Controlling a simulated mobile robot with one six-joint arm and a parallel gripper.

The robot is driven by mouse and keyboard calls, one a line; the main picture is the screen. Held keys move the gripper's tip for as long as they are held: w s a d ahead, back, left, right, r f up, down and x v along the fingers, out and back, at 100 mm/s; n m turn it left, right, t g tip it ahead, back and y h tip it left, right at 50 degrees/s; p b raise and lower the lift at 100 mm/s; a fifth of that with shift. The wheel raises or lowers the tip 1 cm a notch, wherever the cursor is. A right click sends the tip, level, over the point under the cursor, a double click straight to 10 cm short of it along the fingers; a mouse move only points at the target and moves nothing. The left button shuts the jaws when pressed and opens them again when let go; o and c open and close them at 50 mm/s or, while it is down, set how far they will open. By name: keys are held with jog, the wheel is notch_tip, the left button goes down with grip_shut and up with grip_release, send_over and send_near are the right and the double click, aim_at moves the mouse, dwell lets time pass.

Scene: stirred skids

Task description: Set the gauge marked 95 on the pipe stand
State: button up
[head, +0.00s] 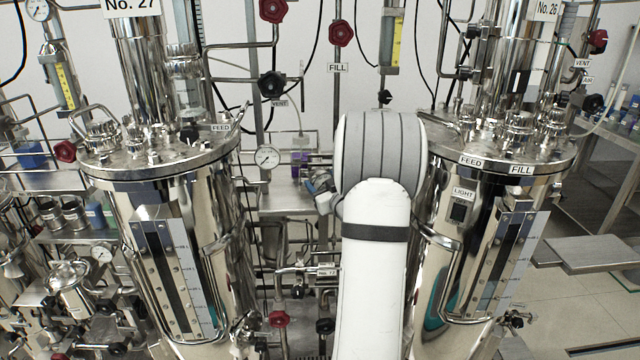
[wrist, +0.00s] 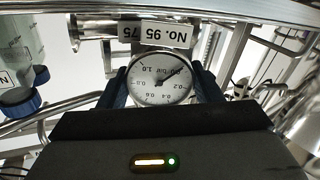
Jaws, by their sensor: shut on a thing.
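In the wrist view my gripper (wrist: 161,75) has its two dark blue fingers on either side of a round white-faced gauge (wrist: 160,82), shut on it. The dial reads upside down and is marked in bar. A white label (wrist: 166,34) reading No. 95, also upside down, sits just past the gauge's edge. A metal pipe fitting (wrist: 92,27) lies beside and behind the label; I cannot tell whether it belongs to the pipe stand or touches the gauge. In the head view my arm hides most of the gripper, and the held gauge cannot be made out.
Two large steel vessels, No. 27 (head: 170,215) and No. 26 (head: 480,235), flank my arm. Another gauge (head: 267,157) stands on piping between them, near a purple item (head: 299,160) and a steel shelf (head: 284,196). A blue-capped clear container (wrist: 20,100) is at the wrist view's left.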

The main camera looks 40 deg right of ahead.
jog(key=shift+s+r, duration=0.1)
jog(key=shift+r, duration=0.05)
jog(key=shift+f, duration=0.2)
jog(key=o, duration=1)
jog(key=shift+o, duration=0.2)
